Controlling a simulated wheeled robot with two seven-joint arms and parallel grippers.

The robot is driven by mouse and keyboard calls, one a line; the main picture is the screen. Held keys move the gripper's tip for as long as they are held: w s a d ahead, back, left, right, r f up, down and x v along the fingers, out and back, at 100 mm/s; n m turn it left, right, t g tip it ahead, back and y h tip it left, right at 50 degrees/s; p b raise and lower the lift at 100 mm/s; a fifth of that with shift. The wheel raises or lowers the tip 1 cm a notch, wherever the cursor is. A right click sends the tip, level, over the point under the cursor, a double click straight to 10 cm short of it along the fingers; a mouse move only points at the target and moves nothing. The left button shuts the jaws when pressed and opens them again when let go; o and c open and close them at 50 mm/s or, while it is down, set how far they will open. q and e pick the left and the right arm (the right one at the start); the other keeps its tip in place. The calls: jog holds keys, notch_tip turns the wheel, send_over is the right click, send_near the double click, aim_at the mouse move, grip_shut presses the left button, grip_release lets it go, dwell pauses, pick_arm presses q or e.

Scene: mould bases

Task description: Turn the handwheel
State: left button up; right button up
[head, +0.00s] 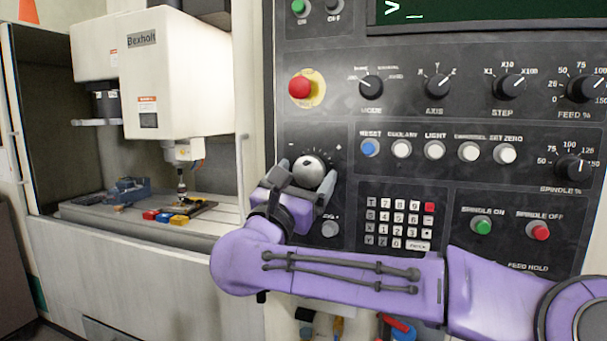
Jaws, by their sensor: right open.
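The handwheel (310,171) is a round silver knob on the black control panel, between a minus and a plus mark. My right gripper (306,178) is at the handwheel with its jaws open, one finger to the left of the knob and one to the right. I cannot tell whether either finger touches it. The purple wrist hides the panel just below left of the knob. My left gripper does not show.
The control panel (450,190) carries a red stop button (300,87), a keypad (398,224) and several dials and buttons close around the arm. At left, an open milling machine (180,75) has a table (150,222) with a blue vise (125,191) and small coloured blocks.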

jog(key=c, duration=1.1)
jog(key=shift+o, duration=0.2)
jog(key=shift+n, duration=0.5)
